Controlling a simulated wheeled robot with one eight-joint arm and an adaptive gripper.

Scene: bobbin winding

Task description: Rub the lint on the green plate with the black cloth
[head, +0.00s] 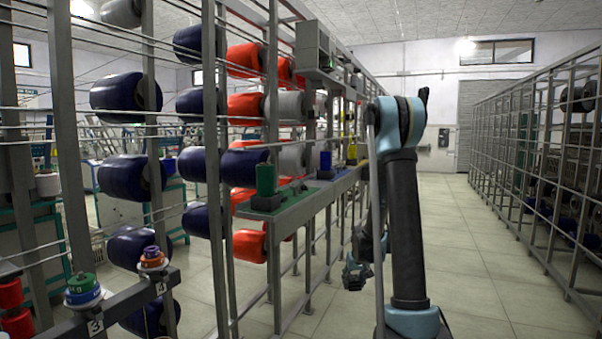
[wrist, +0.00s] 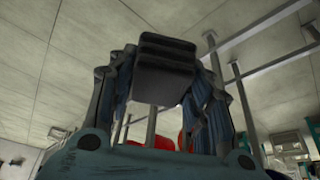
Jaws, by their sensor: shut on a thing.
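The green plate (head: 285,196) lies on the near end of a grey shelf left of my arm in the head view. A green cylinder (head: 265,179) stands on it. Small marks show on the plate, but I cannot tell whether they are lint. My gripper (head: 355,274) hangs low beside my arm, right of the shelf and below its level, well apart from the plate. In the wrist view my gripper (wrist: 165,80) is shut on a dark, folded-looking piece, which appears to be the black cloth (wrist: 165,66). The cloth is not distinct in the head view.
Farther along the shelf are a blue cylinder (head: 326,160) and a yellow piece (head: 351,152). A rack post (head: 273,130) and large blue and red bobbins stand to the left. Tiled floor (head: 475,245) is clear right of my arm, up to another rack.

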